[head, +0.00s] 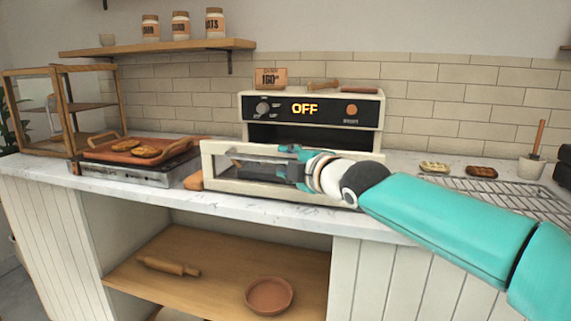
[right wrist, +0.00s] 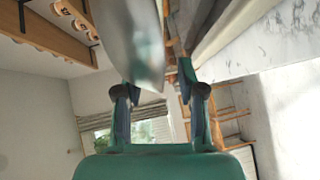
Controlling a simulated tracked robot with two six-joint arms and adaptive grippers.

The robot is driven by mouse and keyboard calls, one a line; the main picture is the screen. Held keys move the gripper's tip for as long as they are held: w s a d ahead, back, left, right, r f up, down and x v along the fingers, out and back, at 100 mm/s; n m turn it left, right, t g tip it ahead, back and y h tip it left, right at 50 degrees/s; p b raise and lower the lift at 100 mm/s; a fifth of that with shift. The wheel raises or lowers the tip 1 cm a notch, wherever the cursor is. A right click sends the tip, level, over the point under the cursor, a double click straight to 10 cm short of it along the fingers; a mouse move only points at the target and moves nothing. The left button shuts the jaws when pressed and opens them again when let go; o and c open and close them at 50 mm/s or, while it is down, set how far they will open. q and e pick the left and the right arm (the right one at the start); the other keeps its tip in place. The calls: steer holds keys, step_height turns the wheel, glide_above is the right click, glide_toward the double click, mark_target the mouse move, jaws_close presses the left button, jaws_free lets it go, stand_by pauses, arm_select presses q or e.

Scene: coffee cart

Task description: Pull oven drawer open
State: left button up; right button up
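The cream oven (head: 313,105) stands on the counter against the tiled wall, its display reading OFF. Its drawer front (head: 228,160), with a glass window, stands forward of the body, and a dark gap (head: 290,137) shows above and behind it. My right gripper (head: 287,160) is at the drawer front and hides part of it. In the right wrist view its fingers (right wrist: 160,85) are spread apart, with a blurred grey bar-like part (right wrist: 140,45) close by; a gap shows beside the right finger. Whether anything touches is unclear. My left gripper is out of view.
A brown tray with pastries (head: 135,152) sits on a flat appliance left of the oven. A wire rack (head: 500,190), two pastries and a white pot (head: 531,168) are on the right. A rolling pin (head: 168,265) and bowl (head: 269,296) lie on the shelf below.

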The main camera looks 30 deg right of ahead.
steer(key=shift+r, duration=0.1)
steer(key=s+r, duration=0.1)
steer(key=s, duration=1.1)
steer(key=shift+a+r, duration=0.25)
steer(key=shift+a, duration=0.15)
steer(key=shift+w+f, duration=0.1)
steer(key=shift+w, duration=0.05)
